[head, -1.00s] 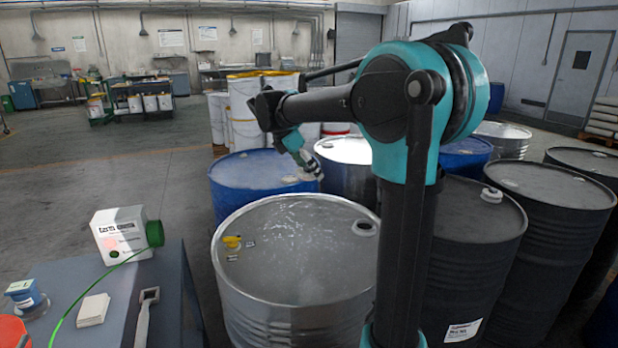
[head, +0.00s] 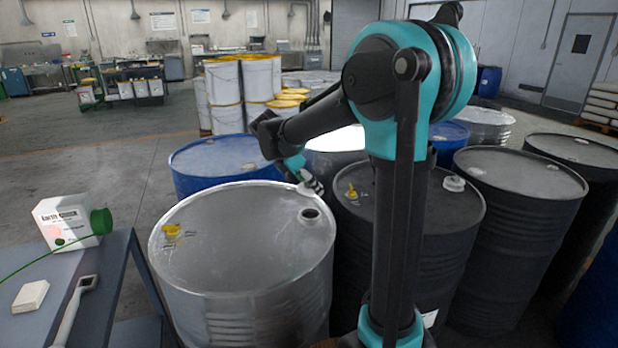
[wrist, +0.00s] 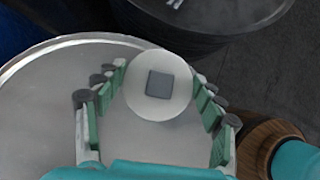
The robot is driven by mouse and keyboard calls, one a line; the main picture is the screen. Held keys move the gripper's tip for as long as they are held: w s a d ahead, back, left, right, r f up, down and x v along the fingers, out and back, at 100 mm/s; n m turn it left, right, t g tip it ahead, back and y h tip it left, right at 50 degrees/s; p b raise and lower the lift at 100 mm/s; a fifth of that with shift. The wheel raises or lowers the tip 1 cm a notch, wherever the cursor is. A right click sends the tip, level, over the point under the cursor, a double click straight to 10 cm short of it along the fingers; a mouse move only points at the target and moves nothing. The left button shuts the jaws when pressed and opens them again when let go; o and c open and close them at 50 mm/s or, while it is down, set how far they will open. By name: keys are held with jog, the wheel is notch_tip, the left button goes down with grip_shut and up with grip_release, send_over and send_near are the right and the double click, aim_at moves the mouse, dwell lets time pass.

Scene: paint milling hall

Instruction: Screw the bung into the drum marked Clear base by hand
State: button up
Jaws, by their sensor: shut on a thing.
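My gripper (head: 312,184) is shut on the bung (wrist: 150,107), a pale round disc with a grey square in its middle, as the wrist view shows. In the head view my gripper is small, just behind the far right rim of a bare silver drum (head: 235,225). That drum has an open dark bung hole (head: 310,214) near its right rim, close in front of my gripper. In the wrist view the bung overlaps the rim of a pale drum top (wrist: 50,100); the hole does not show there. I cannot read "Clear base" on any drum.
A yellow fitting (head: 171,231) sits on the silver drum's left side. Black drums (head: 425,210) stand close on the right, a blue drum (head: 220,160) behind.

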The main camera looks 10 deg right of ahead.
jog(key=shift+d+f, duration=0.1)
jog(key=shift+f, duration=2.5)
jog(key=shift+f, duration=0.3)
jog(key=shift+f, duration=0.4)
jog(key=shift+f, duration=1.1)
jog(key=o, duration=1.2)
jog(key=shift+o, duration=0.2)
jog(key=v, duration=1.2)
